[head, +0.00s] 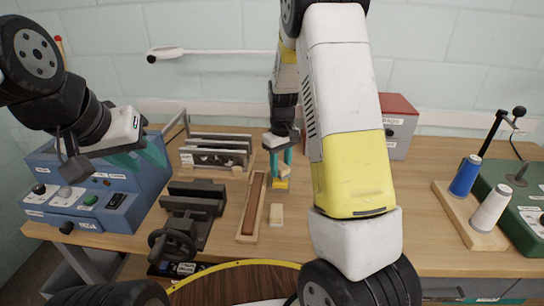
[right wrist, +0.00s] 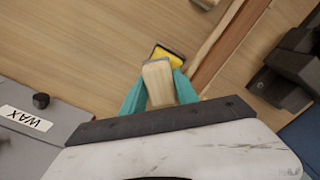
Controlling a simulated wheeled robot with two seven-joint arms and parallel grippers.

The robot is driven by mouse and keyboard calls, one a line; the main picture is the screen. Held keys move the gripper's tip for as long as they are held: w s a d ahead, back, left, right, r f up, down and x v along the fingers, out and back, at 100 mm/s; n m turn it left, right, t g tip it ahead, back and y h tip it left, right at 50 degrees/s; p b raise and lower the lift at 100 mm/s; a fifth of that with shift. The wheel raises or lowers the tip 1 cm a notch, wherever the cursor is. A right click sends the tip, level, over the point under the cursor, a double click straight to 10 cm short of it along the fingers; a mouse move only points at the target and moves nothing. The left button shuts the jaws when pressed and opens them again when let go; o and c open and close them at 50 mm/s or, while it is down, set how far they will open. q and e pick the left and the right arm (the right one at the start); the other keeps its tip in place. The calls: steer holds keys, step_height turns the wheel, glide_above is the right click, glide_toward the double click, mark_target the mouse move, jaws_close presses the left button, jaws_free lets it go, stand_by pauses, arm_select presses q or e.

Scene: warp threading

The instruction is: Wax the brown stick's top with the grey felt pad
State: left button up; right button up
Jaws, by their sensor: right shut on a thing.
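The brown stick (head: 254,203) lies in a long wooden tray, left of the table's middle; part of it shows at the upper right of the right wrist view (right wrist: 212,58). My right gripper (head: 281,165) is shut on a pale wooden block (right wrist: 158,80), gripped between teal fingers. The block's far end has a thin grey edge, apparently the felt pad (right wrist: 155,60). A yellow block (head: 281,184) sits just beyond that end; whether they touch is unclear. My left gripper (head: 152,155) is over the blue machine, its fingertips hard to make out.
A small wooden block (head: 276,216) lies right of the stick's tray. A black vise (head: 193,205) stands left of it, with a wooden rack (head: 215,155) behind. A grey box marked WAX (right wrist: 25,130) is near my right gripper. Thread spools (head: 490,208) stand far right.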

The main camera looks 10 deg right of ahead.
mark_target(281, 165)
steer(key=shift+f, duration=0.6)
stand_by(1.5)
steer(key=shift+r, duration=0.1)
steer(key=shift+r, duration=3.45)
